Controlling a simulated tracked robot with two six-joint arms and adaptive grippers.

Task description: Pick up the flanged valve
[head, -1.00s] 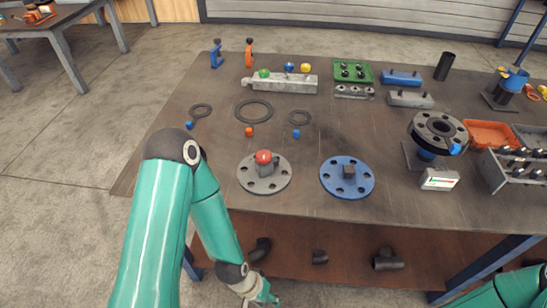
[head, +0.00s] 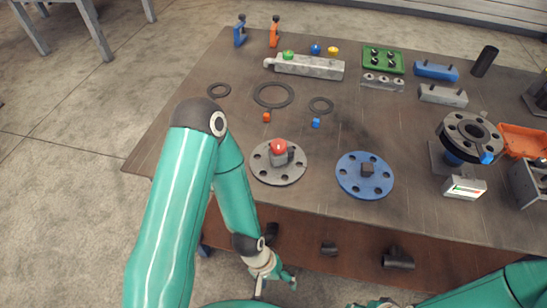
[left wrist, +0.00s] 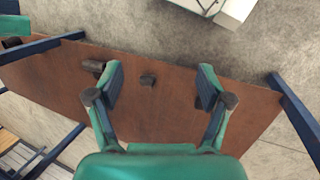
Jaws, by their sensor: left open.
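I cannot tell for sure which part is the flanged valve. A grey round flange (head: 262,165) with bolt holes and a red-topped block lies flat near the table's front edge. A blue round flange (head: 350,180) with a dark square block lies to its right. A dark flange (head: 472,130) sits on a stand further right. My left gripper (head: 284,283) is open and empty, low in front of the table's front edge, apart from all of these. In the left wrist view, its spread fingers (left wrist: 160,98) show over a brown lower shelf. My right gripper is not in view.
Gaskets (head: 273,95), small blocks and a green tray (head: 383,60) fill the table's back. Blue table legs (left wrist: 292,110) flank the shelf.

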